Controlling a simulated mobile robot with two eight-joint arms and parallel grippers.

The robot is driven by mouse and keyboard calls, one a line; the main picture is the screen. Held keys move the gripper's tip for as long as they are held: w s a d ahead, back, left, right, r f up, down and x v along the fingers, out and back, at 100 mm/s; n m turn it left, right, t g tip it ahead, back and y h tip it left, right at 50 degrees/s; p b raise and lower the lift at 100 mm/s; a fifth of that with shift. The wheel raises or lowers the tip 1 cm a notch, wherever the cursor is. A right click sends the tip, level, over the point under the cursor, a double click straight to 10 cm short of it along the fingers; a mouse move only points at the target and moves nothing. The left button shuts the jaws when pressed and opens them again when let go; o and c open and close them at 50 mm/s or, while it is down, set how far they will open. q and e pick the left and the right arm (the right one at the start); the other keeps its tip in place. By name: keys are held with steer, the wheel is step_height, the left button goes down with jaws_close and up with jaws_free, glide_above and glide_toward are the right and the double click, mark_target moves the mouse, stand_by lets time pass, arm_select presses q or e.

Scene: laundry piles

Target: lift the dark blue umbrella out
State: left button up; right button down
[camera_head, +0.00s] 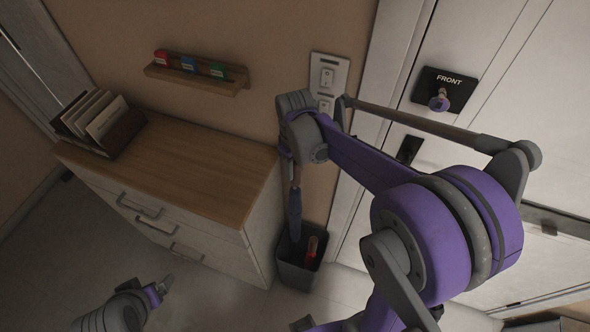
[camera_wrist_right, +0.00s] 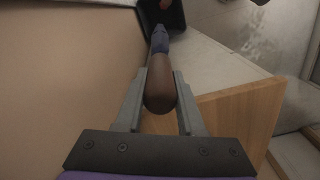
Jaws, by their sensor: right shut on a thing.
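The dark blue umbrella (camera_head: 294,208) hangs upright beside the dresser's right end. Its lower end is at the mouth of the dark bin (camera_head: 297,275); I cannot tell how far inside it is. My right gripper (camera_head: 291,160) is shut on its brown handle. In the right wrist view the handle (camera_wrist_right: 160,92) sits between the fingers of my right gripper (camera_wrist_right: 160,100), with the blue canopy (camera_wrist_right: 159,40) pointing to the bin (camera_wrist_right: 172,17). My left gripper (camera_head: 163,286) is low at the left, away from the umbrella; its opening is unclear.
A wood-topped dresser (camera_head: 200,165) stands just left of the bin, with a letter holder (camera_head: 122,132) on top. A reddish item (camera_head: 311,249) is in the bin. A wall rack (camera_head: 195,80) and light switches (camera_head: 327,77) are above. A door (camera_head: 490,60) marked FRONT is right.

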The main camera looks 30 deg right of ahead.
step_height(320, 180, up, 6)
steer(key=p, duration=0.2)
steer(key=shift+w+r+p, duration=0.1)
steer(key=shift+r+p, duration=0.1)
steer(key=shift+p, duration=0.1)
step_height(320, 180, up, 2)
steer(key=shift+r, duration=0.45)
arm_select(q)
steer(key=shift+t, duration=0.3)
steer(key=w+r, duration=0.1)
steer(key=r, duration=0.2)
steer(key=w+r, duration=0.1)
steer(key=shift+w+r, duration=0.3)
steer(key=shift+r, duration=0.05)
arm_select(e)
steer(key=shift+f, duration=0.1)
